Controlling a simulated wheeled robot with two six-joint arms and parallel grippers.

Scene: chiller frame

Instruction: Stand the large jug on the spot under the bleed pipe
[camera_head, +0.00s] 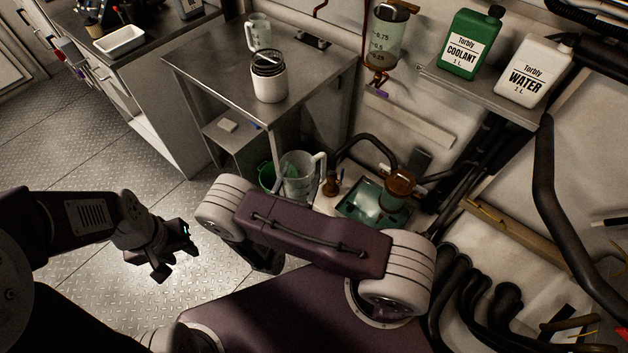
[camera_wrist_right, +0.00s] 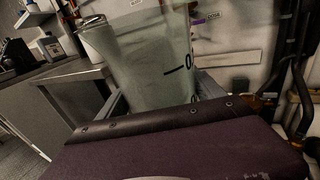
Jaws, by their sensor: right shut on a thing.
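The large jug (camera_head: 298,172), clear with a handle on its right, shows beyond my right arm in the head view. It fills the middle of the right wrist view (camera_wrist_right: 150,70), with dark scale marks on its wall. My right gripper (camera_wrist_right: 162,98) is shut on the jug, one finger on each side; the head view hides it behind my arm. My left gripper (camera_head: 172,262) is open and empty above the floor at left. A copper pipe with a purple-handled valve (camera_head: 378,82) hangs below a graduated cylinder; I cannot tell whether it is the bleed pipe. No marked spot is clear.
A steel table (camera_head: 212,62) bears a white canister (camera_head: 269,84) and a smaller jug (camera_head: 258,32). A green bucket (camera_head: 267,176) stands beside the large jug. A pump (camera_head: 398,188) and dark hoses crowd the right. Coolant (camera_head: 470,44) and water (camera_head: 534,70) bottles stand on a shelf.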

